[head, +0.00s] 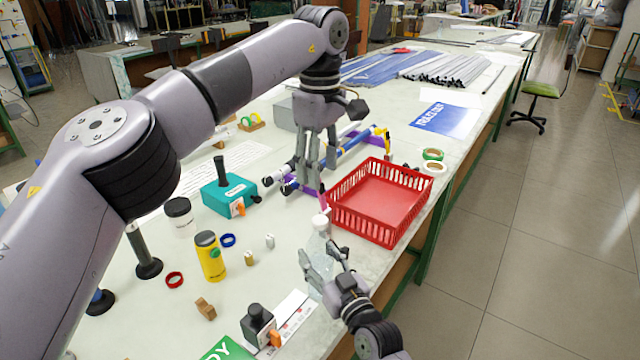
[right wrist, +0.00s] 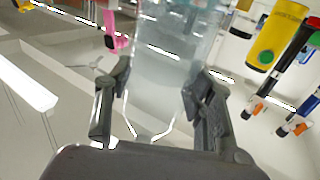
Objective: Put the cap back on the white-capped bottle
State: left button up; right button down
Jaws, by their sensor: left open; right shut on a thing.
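The clear bottle (head: 318,248) stands near the table's front right edge, left of the red basket. A white cap-like piece (head: 320,222) shows at its top; I cannot tell whether it is a seated cap or the bare neck. My right gripper (head: 320,262) is shut around the bottle's body. In the right wrist view the bottle (right wrist: 160,65) is upright between the fingers of that gripper (right wrist: 157,92), its top out of frame. My left gripper (head: 313,172) is open, pointing down above and behind the bottle, with nothing visible between its fingers.
A red basket (head: 333,202) stands close right of the bottle. A pink marker (head: 323,199) is just behind it. A yellow bottle (head: 210,260), teal box (head: 228,196), black-lidded jar (head: 179,215) and small blocks lie to the left.

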pick_arm(q)
jog(key=shift+r, duration=0.3)
pick_arm(e)
jog(key=c, duration=0.6)
grip_release()
jog(key=shift+c, duration=0.2)
jog(key=v, duration=1.2)
